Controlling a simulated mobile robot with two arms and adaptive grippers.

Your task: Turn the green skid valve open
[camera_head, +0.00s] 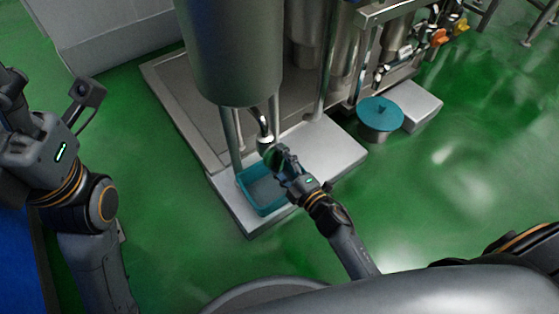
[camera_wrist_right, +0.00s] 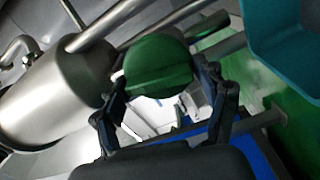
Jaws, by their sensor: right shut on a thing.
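The green skid valve handle (camera_wrist_right: 157,66) is a round green knob in the right wrist view, beside a steel valve body (camera_wrist_right: 62,95). In the head view the green handle (camera_head: 271,156) sits at the end of the steel outlet below the tank, mostly hidden by my right gripper. My right gripper (camera_head: 279,160) is shut on the green handle, with one finger on each side of it, as the right wrist view (camera_wrist_right: 160,90) shows. My left arm is at the left of the head view; its gripper fingers are not visible.
A teal bin (camera_head: 250,195) stands on the steel platform (camera_head: 335,148) below the outlet. A large steel tank (camera_head: 230,50) rises above. A pot with a teal lid (camera_head: 380,113) stands to the right. Green floor (camera_head: 430,200) is free at the right.

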